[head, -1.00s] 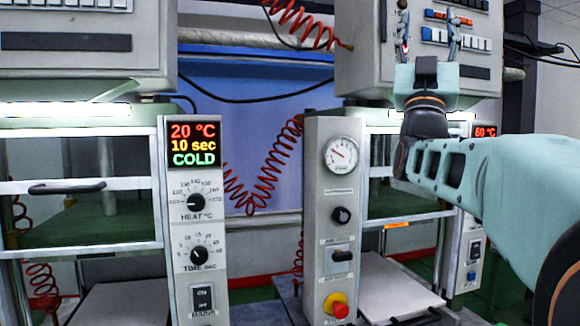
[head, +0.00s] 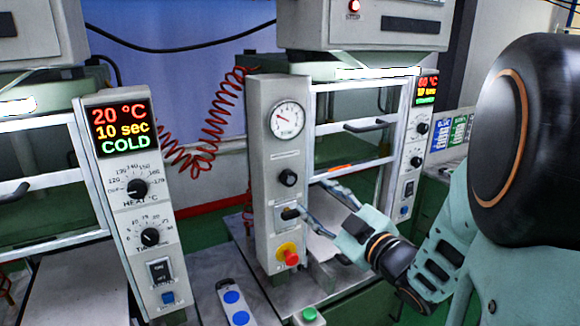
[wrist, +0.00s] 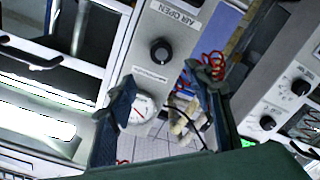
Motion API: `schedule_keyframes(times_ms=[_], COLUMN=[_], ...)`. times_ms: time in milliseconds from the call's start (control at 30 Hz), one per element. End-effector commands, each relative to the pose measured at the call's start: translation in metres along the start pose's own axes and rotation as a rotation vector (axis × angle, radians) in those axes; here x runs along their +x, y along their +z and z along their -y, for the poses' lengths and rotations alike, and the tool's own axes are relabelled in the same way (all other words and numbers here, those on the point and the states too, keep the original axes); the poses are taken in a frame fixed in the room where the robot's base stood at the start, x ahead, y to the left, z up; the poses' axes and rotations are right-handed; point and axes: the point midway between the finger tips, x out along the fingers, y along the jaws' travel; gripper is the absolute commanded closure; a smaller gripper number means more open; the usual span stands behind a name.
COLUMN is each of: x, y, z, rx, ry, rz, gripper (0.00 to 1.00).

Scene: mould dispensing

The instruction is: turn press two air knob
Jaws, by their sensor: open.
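The air knob (head: 288,177) is a round black knob on the narrow grey panel, below the pressure gauge (head: 287,120) in the head view. In the wrist view the knob (wrist: 161,51) lies near the top middle, beside an "AIR OPEN" label (wrist: 176,13); the gauge (wrist: 145,107) shows below it, partly covered by a finger. My gripper (head: 310,196) is open and empty in front of the panel, to the lower right of the knob. In the wrist view its two fingertips (wrist: 165,82) stand apart, with the knob above the space between them. I see no contact with it.
A switch (head: 289,213) and a red emergency button (head: 288,255) sit below the knob. Press control panels stand left (head: 150,200) and right (head: 411,150). A coiled red hose (head: 212,130) hangs behind. Blue buttons (head: 232,297) and a green button (head: 309,314) lie low in front.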

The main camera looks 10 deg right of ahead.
Motion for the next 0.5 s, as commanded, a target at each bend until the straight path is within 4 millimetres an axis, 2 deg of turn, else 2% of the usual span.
schedule_keyframes(times_ms=[167, 500], x=[0.018, 0.081], y=[-0.001, -0.001], z=[0.003, 0.003], rx=[0.003, 0.002], ry=[-0.010, -0.007], rz=[-0.001, -0.001], gripper=[0.53, 0.53])
